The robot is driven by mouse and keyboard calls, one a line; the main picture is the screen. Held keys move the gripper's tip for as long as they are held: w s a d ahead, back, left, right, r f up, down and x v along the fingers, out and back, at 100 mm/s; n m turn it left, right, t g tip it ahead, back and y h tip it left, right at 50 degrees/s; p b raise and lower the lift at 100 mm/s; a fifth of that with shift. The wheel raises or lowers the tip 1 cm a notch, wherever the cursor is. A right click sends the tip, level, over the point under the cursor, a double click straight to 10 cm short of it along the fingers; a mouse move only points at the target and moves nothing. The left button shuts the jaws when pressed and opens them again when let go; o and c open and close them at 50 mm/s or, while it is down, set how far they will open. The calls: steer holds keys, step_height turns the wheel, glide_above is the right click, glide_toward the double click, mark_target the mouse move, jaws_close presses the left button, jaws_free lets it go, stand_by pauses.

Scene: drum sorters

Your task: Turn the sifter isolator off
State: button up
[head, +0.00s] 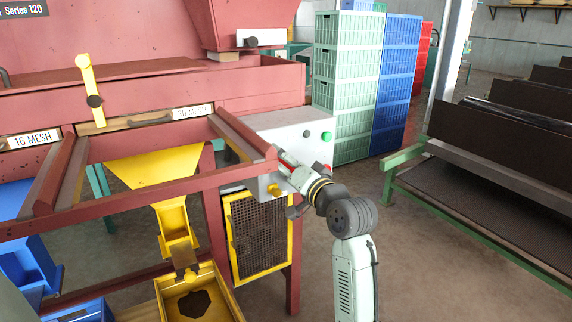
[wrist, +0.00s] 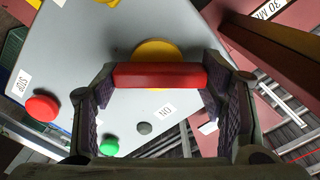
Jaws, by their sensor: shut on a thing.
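The isolator is a red bar handle (wrist: 160,75) in front of a yellow round plate (wrist: 157,50) on a grey control box (wrist: 100,35). In the wrist view my gripper (wrist: 161,92) has a finger at each end of the red handle and is shut on it. The handle lies across the picture. A white ON label (wrist: 166,109) shows upside down below the plate. No OFF label can be read.
A red button (wrist: 42,108) by a STOP label (wrist: 19,84), a green button (wrist: 109,147) and a dark knob (wrist: 144,128) sit near my fingers. A red frame rail (head: 240,145) runs close by my wrist. Stacked crates (head: 345,95) stand behind. Floor at right is partly free.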

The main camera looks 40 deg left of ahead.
steer(key=o, duration=1.2)
steer(key=shift+c, duration=0.2)
steer(key=shift+d, duration=0.1)
steer(key=v, duration=1.2)
